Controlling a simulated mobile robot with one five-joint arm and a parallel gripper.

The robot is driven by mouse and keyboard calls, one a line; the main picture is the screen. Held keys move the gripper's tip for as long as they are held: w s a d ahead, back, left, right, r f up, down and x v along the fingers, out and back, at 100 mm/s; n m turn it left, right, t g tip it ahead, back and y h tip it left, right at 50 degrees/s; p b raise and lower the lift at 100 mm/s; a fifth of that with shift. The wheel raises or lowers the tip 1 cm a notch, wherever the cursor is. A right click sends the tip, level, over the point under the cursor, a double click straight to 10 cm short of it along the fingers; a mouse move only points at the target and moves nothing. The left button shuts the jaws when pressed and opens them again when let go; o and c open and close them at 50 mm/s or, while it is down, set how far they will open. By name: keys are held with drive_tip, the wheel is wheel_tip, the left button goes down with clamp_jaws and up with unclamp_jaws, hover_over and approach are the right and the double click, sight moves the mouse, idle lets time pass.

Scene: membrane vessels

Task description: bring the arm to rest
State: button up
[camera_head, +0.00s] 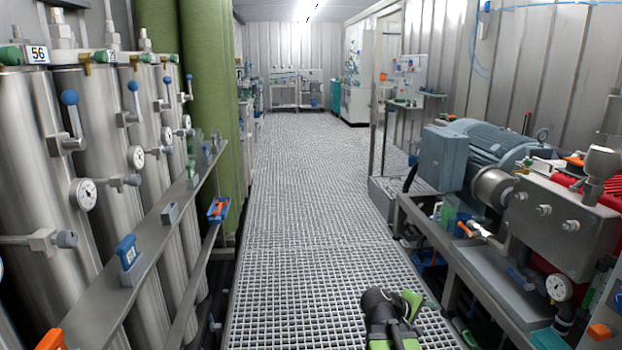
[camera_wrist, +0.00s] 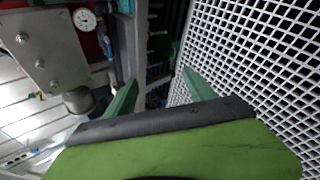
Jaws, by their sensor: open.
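My gripper (camera_wrist: 159,80) shows in the wrist view, with its two green fingers spread apart and nothing between them. The black and green body of my arm (camera_head: 392,318) shows at the bottom of the head view, low over the grated walkway (camera_head: 320,215). In the wrist view the gap between the fingers faces the edge of the grating (camera_wrist: 245,50) and the dark frame beside it. The fingers are not clear in the head view.
Steel membrane vessels (camera_head: 97,165) with gauges and blue-handled valves line the left, behind a metal rail (camera_head: 150,245). A motor and pump unit (camera_head: 490,150) stands on a frame at the right. The walkway between them is clear to the far cabinets (camera_head: 357,70).

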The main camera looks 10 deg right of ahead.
drive_tip(key=s+a+f+m+g+y+p, duration=0.1)
drive_tip(key=s+a+f+m+y, duration=0.15)
drive_tip(key=a, duration=0.55)
drive_tip(key=s+a+f+m+g+y, duration=0.1)
drive_tip(key=s+a+f+g+y, duration=0.1)
drive_tip(key=a+y, duration=0.35)
drive_tip(key=s+a+f+m+g+y+p, duration=0.1)
drive_tip(key=s+a+f+m+y, duration=0.15)
drive_tip(key=a, duration=0.75)
wheel_tip(320, 180, up, 36)
drive_tip(key=p, duration=3.6)
drive_tip(key=shift+d+r+n+h, duration=0.25)
drive_tip(key=shift+n+h, duration=0.05)
drive_tip(key=shift+h, duration=0.05)
drive_tip(key=shift+s, duration=0.1)
